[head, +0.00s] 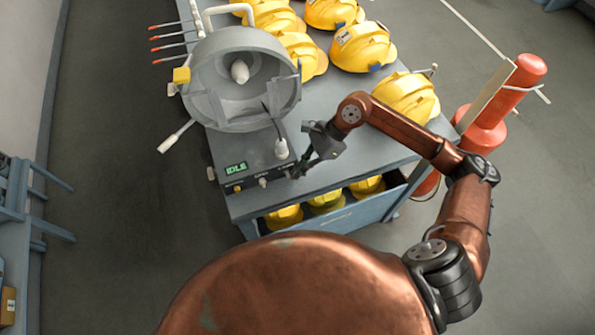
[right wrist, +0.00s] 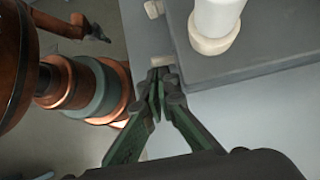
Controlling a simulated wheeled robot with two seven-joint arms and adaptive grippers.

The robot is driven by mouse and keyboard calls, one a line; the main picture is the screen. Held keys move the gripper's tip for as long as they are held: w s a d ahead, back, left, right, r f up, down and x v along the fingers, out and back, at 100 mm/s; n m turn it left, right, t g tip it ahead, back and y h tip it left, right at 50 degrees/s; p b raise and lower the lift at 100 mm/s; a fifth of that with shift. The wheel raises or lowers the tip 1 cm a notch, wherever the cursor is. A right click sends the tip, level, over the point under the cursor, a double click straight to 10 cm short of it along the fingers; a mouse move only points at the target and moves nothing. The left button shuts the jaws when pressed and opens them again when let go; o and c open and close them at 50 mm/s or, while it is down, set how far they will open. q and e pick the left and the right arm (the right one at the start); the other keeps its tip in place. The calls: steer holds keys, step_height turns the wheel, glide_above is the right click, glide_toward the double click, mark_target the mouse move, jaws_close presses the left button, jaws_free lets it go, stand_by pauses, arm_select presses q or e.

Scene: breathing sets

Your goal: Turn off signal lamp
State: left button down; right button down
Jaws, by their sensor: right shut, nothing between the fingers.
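The signal lamp (head: 240,75) is a big grey round housing with a pale bulb (head: 240,71) inside; I see no clear glow. It stands at the near end of the grey cart. Its control box (head: 250,166) has a green display (head: 236,168) reading IDLE, a white knob (head: 281,149) on top and small controls on its front. My right gripper (head: 297,173) is shut and empty at the box's front right corner. In the right wrist view its fingertips (right wrist: 160,82) are close to a small cream knob (right wrist: 141,62); contact is unclear.
Yellow helmets (head: 362,46) stand on the cart top (head: 328,95), and more sit on its lower shelf. A red-orange cylinder (head: 484,128) stands right of the cart. A blue-grey stand (head: 20,190) is at far left. Open floor (head: 120,200) lies left of the cart.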

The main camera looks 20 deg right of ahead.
steer(key=shift+a+r, duration=0.15)
steer(key=shift+r, duration=0.4)
steer(key=shift+r, duration=0.1)
steer(key=shift+w+d+r, duration=0.1)
steer(key=shift+d+r, duration=0.15)
steer(key=shift+r, duration=0.05)
steer(key=v, duration=1.1)
steer(key=shift+d, duration=0.25)
steer(key=shift+f, duration=0.15)
